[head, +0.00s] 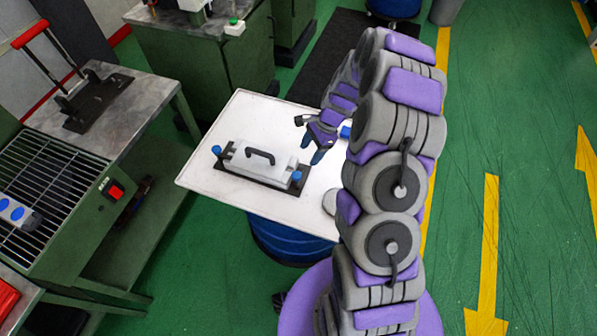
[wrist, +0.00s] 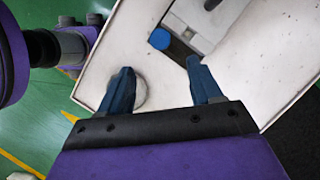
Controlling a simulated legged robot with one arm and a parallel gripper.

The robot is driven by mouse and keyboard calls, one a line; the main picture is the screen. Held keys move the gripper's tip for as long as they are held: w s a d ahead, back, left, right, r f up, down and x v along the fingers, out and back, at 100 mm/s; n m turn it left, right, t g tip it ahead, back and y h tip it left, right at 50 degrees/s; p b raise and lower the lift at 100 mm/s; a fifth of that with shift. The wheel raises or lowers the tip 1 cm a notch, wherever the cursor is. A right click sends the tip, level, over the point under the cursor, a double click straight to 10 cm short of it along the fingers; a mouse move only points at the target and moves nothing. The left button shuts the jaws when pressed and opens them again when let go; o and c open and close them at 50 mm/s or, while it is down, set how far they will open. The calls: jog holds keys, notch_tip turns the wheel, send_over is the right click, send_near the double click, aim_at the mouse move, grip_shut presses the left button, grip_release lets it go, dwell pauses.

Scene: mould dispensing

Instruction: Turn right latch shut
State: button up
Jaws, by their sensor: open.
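The mould (head: 262,163) is a grey-white block with a black arched handle, on a dark base plate on the white table (head: 205,178). Blue-topped latches stand at its two ends: the left latch (head: 216,150) and the right latch (head: 296,176). In the wrist view one blue latch (wrist: 160,39) shows at the near corner of the mould (wrist: 195,22). My gripper (head: 308,139) is open and empty, above the table to the right of the mould and apart from the right latch. In the wrist view its blue fingers (wrist: 158,88) are spread, with the latch beyond them.
A round grey-white disc (head: 329,202) lies at the table's right side, partly behind my arm; the wrist view shows it behind the left finger. A blue item (head: 346,132) is near my gripper. A grilled green machine (head: 50,190) and a workbench stand left.

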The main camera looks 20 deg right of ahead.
aim_at(297, 174)
jog(key=b+x, duration=0.1)
jog(key=x, duration=1)
jog(key=shift+d+f, duration=0.1)
jog(key=c, duration=1)
